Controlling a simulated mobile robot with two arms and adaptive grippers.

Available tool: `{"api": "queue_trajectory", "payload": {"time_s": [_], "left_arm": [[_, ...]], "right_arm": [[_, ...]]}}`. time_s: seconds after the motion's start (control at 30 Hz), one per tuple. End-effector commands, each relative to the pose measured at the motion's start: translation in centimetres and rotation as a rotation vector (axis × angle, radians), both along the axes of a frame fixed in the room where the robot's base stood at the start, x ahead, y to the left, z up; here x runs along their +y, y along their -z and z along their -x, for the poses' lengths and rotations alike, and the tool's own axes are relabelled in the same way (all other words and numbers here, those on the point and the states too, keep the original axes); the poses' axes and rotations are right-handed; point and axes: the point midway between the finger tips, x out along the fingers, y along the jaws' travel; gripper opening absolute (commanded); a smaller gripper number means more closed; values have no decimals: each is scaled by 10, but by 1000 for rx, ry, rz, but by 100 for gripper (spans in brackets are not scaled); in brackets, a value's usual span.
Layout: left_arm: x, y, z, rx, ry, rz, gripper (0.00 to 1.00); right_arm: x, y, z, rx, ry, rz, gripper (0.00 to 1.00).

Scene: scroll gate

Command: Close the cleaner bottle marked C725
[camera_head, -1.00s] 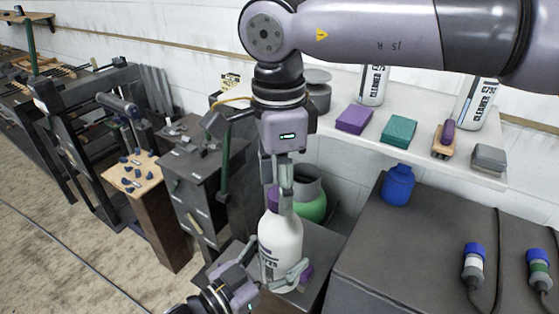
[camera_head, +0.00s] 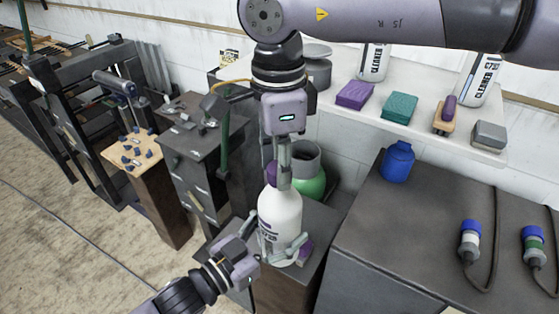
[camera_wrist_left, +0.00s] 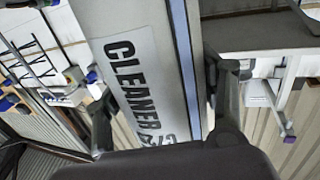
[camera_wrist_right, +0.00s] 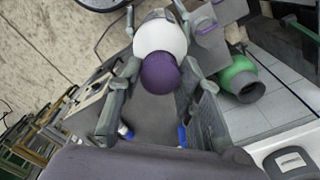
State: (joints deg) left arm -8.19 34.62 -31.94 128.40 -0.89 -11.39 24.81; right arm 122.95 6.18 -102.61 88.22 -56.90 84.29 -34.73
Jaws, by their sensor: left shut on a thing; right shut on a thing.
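The cleaner bottle (camera_head: 281,218) is white with a purple cap (camera_head: 271,174) and stands upright on a dark low cabinet. Its label, partly covered, seems to end in 725. My left gripper (camera_head: 280,240) is shut around the lower body from the lower left. The left wrist view shows the bottle's label (camera_wrist_left: 130,75) reading CLEANER, its code partly hidden, between the fingers. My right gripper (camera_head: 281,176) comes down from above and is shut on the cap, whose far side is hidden. In the right wrist view the cap (camera_wrist_right: 160,72) sits between the fingers on the bottle top (camera_wrist_right: 160,37).
A green vase (camera_head: 308,176) stands close behind the bottle. A blue jar (camera_head: 397,162) and connectors lie on the dark bench (camera_head: 400,235) at right. The shelf behind holds two other cleaner bottles (camera_head: 374,62) (camera_head: 476,80) and sponges. Open floor lies at left.

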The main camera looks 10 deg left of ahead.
Motion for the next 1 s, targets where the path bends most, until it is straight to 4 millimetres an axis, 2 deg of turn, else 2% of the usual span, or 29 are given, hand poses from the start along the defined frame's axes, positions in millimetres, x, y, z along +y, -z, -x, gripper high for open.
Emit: {"api": "queue_trajectory", "payload": {"time_s": [0.2,0.37,0.73,0.9,0.93,1.0], "left_arm": [[-1,-3,0,-7,3,2,0],[-1,-3,1,-7,3,2,0],[-1,-3,1,-9,3,2,0],[-1,-3,1,-9,4,1,0],[-1,-3,1,-9,4,1,0],[-1,-3,1,-9,4,2,0]], "right_arm": [[0,0,-1,-3,1,-1,0],[0,0,-1,-3,53,-1,0],[0,0,-1,-10,675,-1,0],[0,0,-2,-10,687,-2,0],[0,0,-2,-10,687,-2,35],[0,0,-2,-10,686,-2,40]]}}
